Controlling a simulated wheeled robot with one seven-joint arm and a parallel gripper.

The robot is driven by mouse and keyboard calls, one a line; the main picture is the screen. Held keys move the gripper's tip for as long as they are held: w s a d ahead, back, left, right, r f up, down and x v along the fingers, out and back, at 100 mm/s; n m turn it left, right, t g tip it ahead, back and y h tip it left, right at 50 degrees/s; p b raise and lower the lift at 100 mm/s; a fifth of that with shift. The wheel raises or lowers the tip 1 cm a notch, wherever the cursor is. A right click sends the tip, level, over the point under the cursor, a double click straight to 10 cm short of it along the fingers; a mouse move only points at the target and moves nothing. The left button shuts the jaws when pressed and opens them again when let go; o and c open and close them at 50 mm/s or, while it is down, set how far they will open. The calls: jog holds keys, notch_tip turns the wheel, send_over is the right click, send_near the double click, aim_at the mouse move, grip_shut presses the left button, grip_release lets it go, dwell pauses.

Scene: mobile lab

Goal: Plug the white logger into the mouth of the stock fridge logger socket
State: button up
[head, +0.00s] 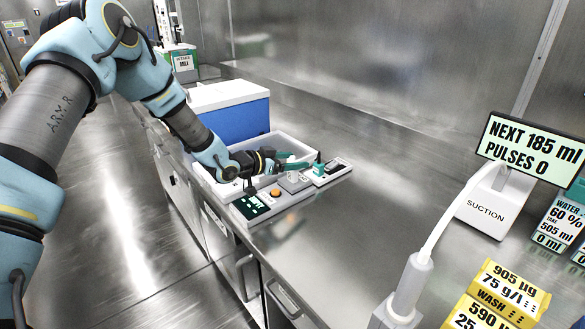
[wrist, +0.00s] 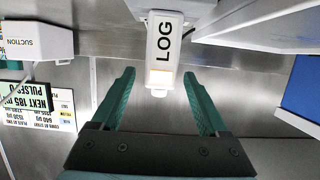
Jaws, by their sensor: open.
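The white logger (wrist: 164,40), marked LOG, shows at the top middle of the wrist view, with a small rounded nub at its lower end. My gripper (wrist: 160,76) is open. Its two teal fingers are well apart, one on each side of the logger's lower end, with a gap on both sides. In the head view my gripper (head: 292,162) is low over the instrument area on the counter, and a small white piece shows by its fingers. I cannot make out the mouth of the stock fridge logger socket.
A console with a dark screen (head: 251,206) and an orange button sits at the counter's front edge. A blue and white box (head: 236,117) stands behind a pale tray. The suction unit (head: 489,209) and yellow labelled blocks (head: 509,290) stand right. The counter between is clear.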

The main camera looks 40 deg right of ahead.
grip_shut()
dwell(0.6)
